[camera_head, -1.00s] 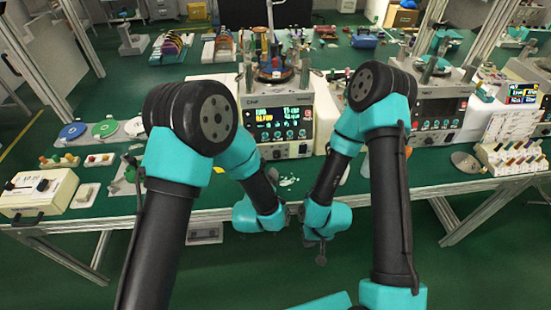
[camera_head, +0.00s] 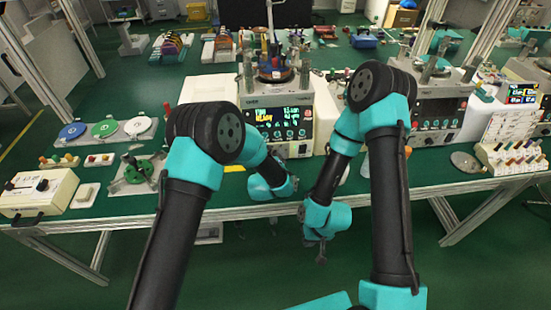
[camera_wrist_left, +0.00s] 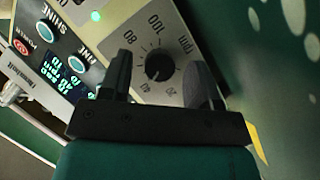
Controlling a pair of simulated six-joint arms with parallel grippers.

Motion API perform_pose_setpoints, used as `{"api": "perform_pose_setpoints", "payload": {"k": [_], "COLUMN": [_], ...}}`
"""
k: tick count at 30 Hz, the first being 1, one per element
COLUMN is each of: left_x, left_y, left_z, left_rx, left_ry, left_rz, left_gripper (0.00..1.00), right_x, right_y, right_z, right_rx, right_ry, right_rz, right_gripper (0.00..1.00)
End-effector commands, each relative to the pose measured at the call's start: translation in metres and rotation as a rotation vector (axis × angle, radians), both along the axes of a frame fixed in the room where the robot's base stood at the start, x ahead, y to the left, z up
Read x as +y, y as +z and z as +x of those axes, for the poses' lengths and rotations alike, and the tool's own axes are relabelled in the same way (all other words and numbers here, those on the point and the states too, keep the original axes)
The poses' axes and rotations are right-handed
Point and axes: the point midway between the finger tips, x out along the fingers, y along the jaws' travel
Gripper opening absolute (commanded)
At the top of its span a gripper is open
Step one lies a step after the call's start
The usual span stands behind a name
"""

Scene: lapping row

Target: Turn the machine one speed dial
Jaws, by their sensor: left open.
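The speed dial (camera_wrist_left: 160,65) is a black round knob on a pale panel marked "rpm" with a number scale, seen in the left wrist view. My left gripper (camera_wrist_left: 159,78) is open, with one finger on each side of the dial; I cannot tell whether they touch it. In the head view a white machine with a lit screen (camera_head: 280,124) stands at the centre, and my left wrist is in front of its lower part. The left fingers and the dial are not clear there. My right gripper (camera_head: 321,256) hangs low before the table, its jaws too small to read.
A second machine (camera_head: 430,112) stands to the right. Coloured discs (camera_head: 105,129), a green fixture (camera_head: 138,170) and a cream control box (camera_head: 38,190) lie at the left. A rack of coloured-handled tools (camera_head: 508,158) is at the right. Some green table top is bare.

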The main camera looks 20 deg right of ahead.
Motion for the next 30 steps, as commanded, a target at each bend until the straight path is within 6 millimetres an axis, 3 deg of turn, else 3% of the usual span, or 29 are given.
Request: {"api": "perform_pose_setpoints", "payload": {"k": [6, 21, 30], "left_x": [0.0001, 0.0002, -0.0005], "left_y": [0.0, 0.0001, 0.0012], "left_z": [0.0001, -0.0001, 0.0002], "left_rx": [0.0, 0.0, -0.01], "left_ry": [0.0, 0.0, 0.001], "left_rz": [0.0, 0.0, 0.058], "left_gripper": [0.57, 0.09, 0.08], "right_x": [0.0, 0.0, 0.0], "right_y": [0.0, 0.0, 0.0], "right_z": [0.0, 0.0, 0.0], "right_rx": [0.0, 0.0, 0.0], "right_ry": [0.0, 0.0, 0.0], "right_rz": [0.0, 0.0, 0.0], "right_gripper": [0.0, 0.0, 0.0]}}
